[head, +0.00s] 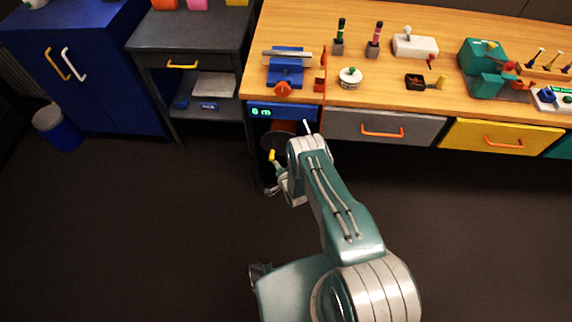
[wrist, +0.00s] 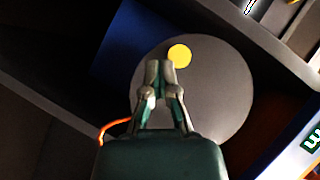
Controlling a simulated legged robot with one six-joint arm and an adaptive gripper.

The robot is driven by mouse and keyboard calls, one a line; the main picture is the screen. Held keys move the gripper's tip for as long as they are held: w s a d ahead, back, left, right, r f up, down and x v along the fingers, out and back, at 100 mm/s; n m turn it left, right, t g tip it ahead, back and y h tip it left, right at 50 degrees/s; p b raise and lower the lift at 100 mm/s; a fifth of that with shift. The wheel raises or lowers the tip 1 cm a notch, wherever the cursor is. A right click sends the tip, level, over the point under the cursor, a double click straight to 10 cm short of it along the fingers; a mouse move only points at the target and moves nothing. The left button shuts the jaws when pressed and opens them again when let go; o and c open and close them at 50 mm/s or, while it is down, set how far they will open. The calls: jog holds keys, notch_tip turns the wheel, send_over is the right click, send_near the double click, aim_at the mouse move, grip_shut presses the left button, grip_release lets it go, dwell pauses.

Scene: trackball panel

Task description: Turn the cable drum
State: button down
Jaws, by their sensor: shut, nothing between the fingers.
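The cable drum shows in the wrist view as a round grey disc (wrist: 215,100) with a yellow knob (wrist: 179,55) near its rim. In the head view the drum (head: 272,139) sits in the dark bay under the bench, partly hidden by my arm, with the yellow knob (head: 271,155) at its lower edge. My gripper (wrist: 160,68) is shut and empty in front of the disc. Its fingertips appear just beside the knob, which is not between them. I cannot tell whether they touch it. In the head view my gripper (head: 278,170) is small and partly hidden.
A display reading "0 m" (head: 275,112) is above the drum. An orange cable (wrist: 114,126) curves left of my gripper. A grey drawer (head: 385,128) with an orange handle is to the right. A dark side table (head: 190,45) stands left. The floor in front is clear.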

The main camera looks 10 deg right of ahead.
jog(key=shift+w+a+r, duration=0.2)
jog(key=shift+a+r, duration=0.1)
jog(key=shift+a, duration=0.3)
jog(key=shift+w+a+r, duration=0.2)
jog(key=shift+a+r, duration=0.1)
jog(key=shift+a, duration=0.25)
jog(key=shift+w+a+r+m+t+y, duration=0.1)
jog(key=shift+a+r+m+t+y, duration=0.3)
jog(key=shift+m, duration=0.3)
jog(key=shift+w+a+r+m+t+y, duration=0.15)
jog(key=shift+r+m+t+y, duration=0.15)
jog(key=shift+m+t, duration=0.3)
jog(key=shift+s, duration=0.1)
